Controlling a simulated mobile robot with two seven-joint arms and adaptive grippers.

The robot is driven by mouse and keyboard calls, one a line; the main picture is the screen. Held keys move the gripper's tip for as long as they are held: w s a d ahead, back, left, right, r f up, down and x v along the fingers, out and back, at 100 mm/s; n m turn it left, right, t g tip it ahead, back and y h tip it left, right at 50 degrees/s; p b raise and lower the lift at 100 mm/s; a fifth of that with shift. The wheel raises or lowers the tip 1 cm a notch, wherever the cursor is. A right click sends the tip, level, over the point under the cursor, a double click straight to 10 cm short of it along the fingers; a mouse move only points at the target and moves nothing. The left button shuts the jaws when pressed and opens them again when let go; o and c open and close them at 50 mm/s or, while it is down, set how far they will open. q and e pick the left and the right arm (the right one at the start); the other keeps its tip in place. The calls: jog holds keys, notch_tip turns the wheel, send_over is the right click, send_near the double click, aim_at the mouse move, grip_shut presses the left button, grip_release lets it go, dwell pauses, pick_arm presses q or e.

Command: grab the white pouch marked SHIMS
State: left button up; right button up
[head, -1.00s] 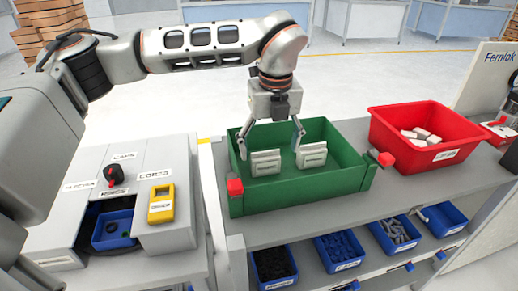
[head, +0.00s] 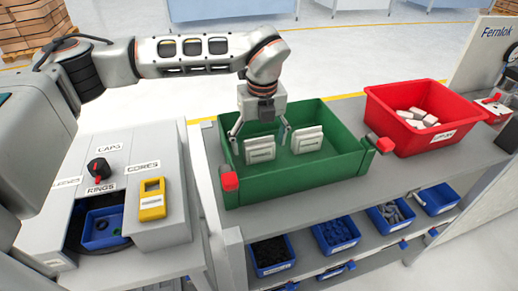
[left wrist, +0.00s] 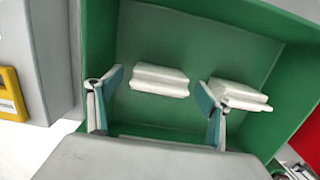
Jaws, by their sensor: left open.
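Two white pouches stand side by side, leaning, in a green crate (head: 300,185): the left pouch (head: 260,151) and the right pouch (head: 307,140). Each carries a small dark label, too small to read, so I cannot tell which says SHIMS. My left gripper (head: 261,138) is open and points down, with its fingers at either side of the left pouch. In the left wrist view, the left pouch (left wrist: 160,79) shows between the open fingers (left wrist: 161,88), and the right pouch (left wrist: 238,95) is partly behind one finger. My right gripper is out of view.
A red bin (head: 400,133) with white pieces stands right of the crate. Red clamps sit at the crate's corners. Left is a grey panel with a knob and a yellow frame (head: 152,198). Blue bins (head: 338,232) fill the shelf below.

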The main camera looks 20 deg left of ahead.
pick_arm(q)
jog(key=shift+f, duration=0.35)
jog(key=c, duration=1.2)
notch_tip(320, 180, up, 20)
jog(key=shift+r, duration=0.1)
